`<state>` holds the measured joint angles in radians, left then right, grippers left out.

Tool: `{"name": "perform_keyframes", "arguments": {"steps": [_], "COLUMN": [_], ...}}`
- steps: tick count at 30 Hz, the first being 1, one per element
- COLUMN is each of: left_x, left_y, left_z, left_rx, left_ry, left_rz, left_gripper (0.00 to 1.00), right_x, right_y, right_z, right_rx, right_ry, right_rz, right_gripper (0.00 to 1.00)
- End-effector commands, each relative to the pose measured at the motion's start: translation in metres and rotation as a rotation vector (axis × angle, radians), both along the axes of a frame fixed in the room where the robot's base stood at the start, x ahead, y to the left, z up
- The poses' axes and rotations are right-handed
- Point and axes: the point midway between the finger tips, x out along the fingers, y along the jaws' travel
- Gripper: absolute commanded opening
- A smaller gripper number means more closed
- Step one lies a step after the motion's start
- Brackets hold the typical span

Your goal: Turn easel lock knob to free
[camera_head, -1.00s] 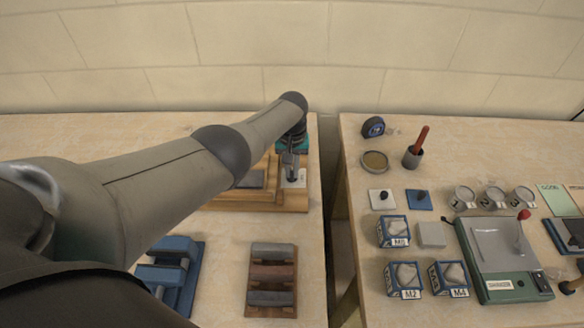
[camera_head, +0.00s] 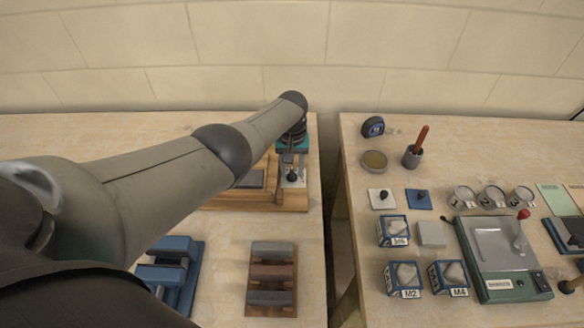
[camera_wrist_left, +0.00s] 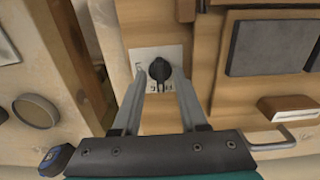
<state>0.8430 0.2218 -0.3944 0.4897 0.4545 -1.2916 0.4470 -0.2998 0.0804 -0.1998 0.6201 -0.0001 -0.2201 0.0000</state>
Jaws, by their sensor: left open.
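The easel lock knob (camera_wrist_left: 159,70) is black and sits on a white marked plate (camera_wrist_left: 143,55) on the wooden easel (camera_wrist_left: 204,45). It also shows in the head view as a dark knob (camera_head: 292,176), just below my gripper. My left gripper (camera_wrist_left: 160,84) is open, with one finger on each side of the knob and a visible gap around it. The plate's lettering is too small to read surely, and I cannot tell which mark the knob points to. In the head view my left arm covers part of the easel. My right gripper is not in view.
A rack of bars (camera_head: 272,247) and a blue fixture (camera_head: 188,246) stand in front of the easel. A gap separates this table from the right one, which holds a green-based device (camera_head: 503,287), blue boxes (camera_head: 393,232) and a tape measure (camera_head: 373,126).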

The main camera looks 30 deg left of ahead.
Motion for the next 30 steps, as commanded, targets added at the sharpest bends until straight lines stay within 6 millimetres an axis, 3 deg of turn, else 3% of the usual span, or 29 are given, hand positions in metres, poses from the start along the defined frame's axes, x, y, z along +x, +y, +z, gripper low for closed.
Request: {"name": "perform_keyframes", "arguments": {"steps": [8,19,30], "left_x": [0.0,0.0,0.0], "left_y": [0.0,0.0,0.0], "left_z": [0.016,0.082,0.141], "left_rx": [0.0,0.0,0.0], "left_ry": [-0.001,-0.002,-0.001], "left_rz": [-0.001,-0.001,0.0], "left_gripper": [0.42,0.42,0.42], "right_x": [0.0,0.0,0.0], "right_y": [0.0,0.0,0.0], "right_z": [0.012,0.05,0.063], "right_rx": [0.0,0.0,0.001], "right_ry": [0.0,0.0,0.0], "right_rz": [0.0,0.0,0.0], "right_gripper": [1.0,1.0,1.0]}}
